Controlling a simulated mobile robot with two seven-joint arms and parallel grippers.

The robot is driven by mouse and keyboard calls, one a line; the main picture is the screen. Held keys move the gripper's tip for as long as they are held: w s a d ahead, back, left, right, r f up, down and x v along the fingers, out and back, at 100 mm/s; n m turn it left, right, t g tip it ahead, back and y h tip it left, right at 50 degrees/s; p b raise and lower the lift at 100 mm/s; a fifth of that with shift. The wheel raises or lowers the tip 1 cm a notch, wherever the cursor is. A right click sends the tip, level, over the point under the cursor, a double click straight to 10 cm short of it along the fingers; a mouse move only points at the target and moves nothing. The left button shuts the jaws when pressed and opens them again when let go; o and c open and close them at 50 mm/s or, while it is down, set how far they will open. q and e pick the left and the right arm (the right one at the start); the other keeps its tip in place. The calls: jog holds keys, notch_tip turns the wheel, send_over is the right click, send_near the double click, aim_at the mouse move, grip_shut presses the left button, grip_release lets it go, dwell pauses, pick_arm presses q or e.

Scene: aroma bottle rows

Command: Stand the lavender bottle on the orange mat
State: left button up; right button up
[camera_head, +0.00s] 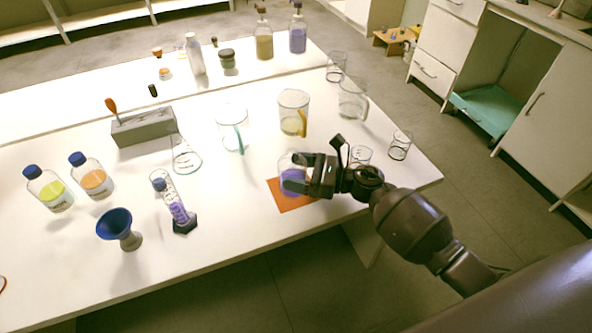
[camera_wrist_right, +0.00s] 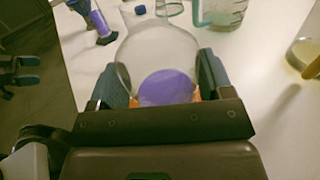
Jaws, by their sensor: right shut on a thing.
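The lavender bottle (camera_head: 291,180), a clear round glass vessel with purple liquid, is upright in the jaws of my right gripper (camera_head: 299,172). In the right wrist view the bottle (camera_wrist_right: 158,50) sits between the two fingers of the gripper (camera_wrist_right: 157,82), which are shut on it. The orange mat (camera_head: 287,203) lies near the table's front edge, beneath the bottle. The bottle and gripper hide part of the mat, and I cannot tell whether the base touches it. A dark two-pronged shape (camera_wrist_right: 22,73) at the wrist view's left may be my left gripper; its jaws are unclear.
A glass beaker (camera_head: 361,156) and a small glass (camera_head: 400,146) stand close behind and right of my right gripper. A handled jug (camera_head: 293,112) stands farther back. A cylinder with purple liquid (camera_head: 178,212) stands to the left. The white tabletop (camera_head: 235,205) is clear left of the mat.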

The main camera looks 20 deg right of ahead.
jog(key=shift+r, duration=0.1)
jog(key=shift+f, duration=0.25)
jog(key=o, duration=1.2)
jog(key=shift+c, duration=0.2)
jog(key=shift+r, duration=0.2)
jog(key=v, duration=1.2)
jog(key=shift+b, duration=0.3)
